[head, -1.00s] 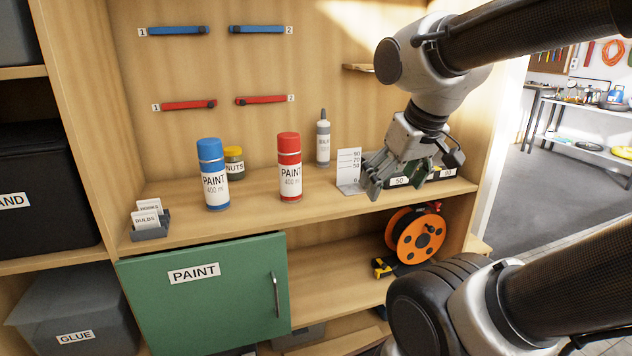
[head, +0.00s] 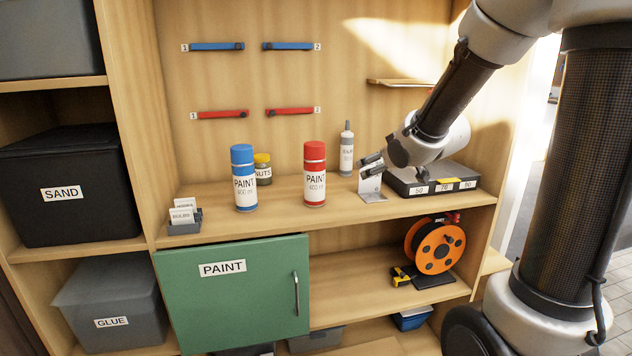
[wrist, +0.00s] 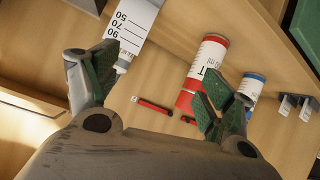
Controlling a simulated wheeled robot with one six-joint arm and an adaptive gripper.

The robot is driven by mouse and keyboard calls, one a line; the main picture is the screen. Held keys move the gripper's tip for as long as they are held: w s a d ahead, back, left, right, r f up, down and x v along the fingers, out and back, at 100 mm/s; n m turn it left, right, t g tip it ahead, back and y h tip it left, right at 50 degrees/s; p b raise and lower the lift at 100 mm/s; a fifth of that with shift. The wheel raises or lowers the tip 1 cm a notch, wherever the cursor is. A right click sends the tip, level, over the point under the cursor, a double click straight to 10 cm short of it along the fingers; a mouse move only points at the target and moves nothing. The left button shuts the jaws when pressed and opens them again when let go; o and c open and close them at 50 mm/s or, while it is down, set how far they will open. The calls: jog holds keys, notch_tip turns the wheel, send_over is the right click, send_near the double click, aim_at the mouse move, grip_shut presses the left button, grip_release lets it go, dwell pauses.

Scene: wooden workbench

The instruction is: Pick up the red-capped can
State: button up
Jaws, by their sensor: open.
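The red-capped can (head: 315,185) stands upright on the wooden shelf, with a white "PAINT 400 ml" label. In the wrist view the red can (wrist: 207,60) appears tilted, partly behind the right finger. My gripper (head: 371,165) is open and empty, to the right of the can with its fingers pointing left. In the wrist view my gripper (wrist: 155,92) has its two green-padded fingers well apart. A gap shows between fingers and can in the head view.
A blue-capped can (head: 243,180) stands left of the red one, with a nuts jar (head: 263,172) behind. A glue-like bottle (head: 346,155) stands behind right. A numbered card stand (head: 372,188) and dark box (head: 425,180) are near my gripper. Bare shelf lies in front.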

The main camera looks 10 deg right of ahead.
aim_at(315, 169)
jog(key=w+a+f+n+t+y, duration=0.1)
jog(key=w+a+f+y, duration=0.1)
jog(key=a, duration=0.1)
jog(key=w+a+f+n+t+y, duration=0.1)
jog(key=w+a+f+y, duration=0.1)
jog(key=w+a+y, duration=0.1)
jog(key=w+a+f+t+y, duration=0.1)
jog(key=w+a+f+y, duration=0.1)
jog(key=a, duration=0.1)
jog(key=shift+w+a+n+y, duration=0.1)
jog(key=shift+w+n+y, duration=0.2)
jog(key=shift+w+n, duration=0.1)
jog(key=shift+a+y, duration=0.3)
jog(key=shift+a, duration=0.2)
jog(key=x, duration=0.5)
jog(key=r+x, duration=0.1)
jog(key=x, duration=0.1)
jog(key=shift+w, duration=0.25)
jog(key=c, duration=1.4)
